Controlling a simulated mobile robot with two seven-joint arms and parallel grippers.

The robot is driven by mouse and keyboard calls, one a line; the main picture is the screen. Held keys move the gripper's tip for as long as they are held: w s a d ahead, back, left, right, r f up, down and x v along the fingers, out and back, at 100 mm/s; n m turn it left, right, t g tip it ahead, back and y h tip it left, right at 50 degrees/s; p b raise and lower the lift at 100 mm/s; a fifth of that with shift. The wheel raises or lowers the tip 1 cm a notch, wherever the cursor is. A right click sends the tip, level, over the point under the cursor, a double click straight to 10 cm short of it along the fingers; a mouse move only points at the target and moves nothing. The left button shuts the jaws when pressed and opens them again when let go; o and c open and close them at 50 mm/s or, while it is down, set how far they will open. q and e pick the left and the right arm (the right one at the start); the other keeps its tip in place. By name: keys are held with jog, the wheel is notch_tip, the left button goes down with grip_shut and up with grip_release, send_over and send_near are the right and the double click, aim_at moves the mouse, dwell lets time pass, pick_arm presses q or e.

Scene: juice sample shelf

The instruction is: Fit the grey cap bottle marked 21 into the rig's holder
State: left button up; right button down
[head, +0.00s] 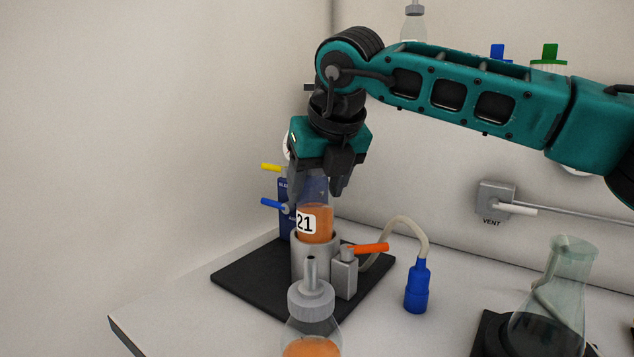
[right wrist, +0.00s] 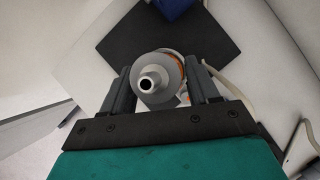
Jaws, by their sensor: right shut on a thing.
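The bottle marked 21 (head: 318,222) holds orange juice and stands upright at the mouth of the rig's grey cylindrical holder (head: 308,262). Its lower end is hidden by the holder wall, and I cannot tell how deep it sits. My right gripper (head: 322,188) points down and is shut on the bottle's upper part. In the right wrist view the bottle's grey cap with its nozzle (right wrist: 158,82) shows between the fingers of the right gripper (right wrist: 162,88). My left gripper is not in view.
The holder stands on a black base plate (head: 240,275) with an orange-handled valve (head: 370,249) beside it. Another grey-capped bottle (head: 311,305) stands in front. A hose with a blue end (head: 417,287) and a glass flask (head: 555,295) are to the right. Walls close the left and back.

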aim_at(317, 208)
jog(key=shift+f+b, duration=1.65)
jog(key=shift+f, duration=0.3)
jog(key=shift+c, duration=0.9)
grip_release()
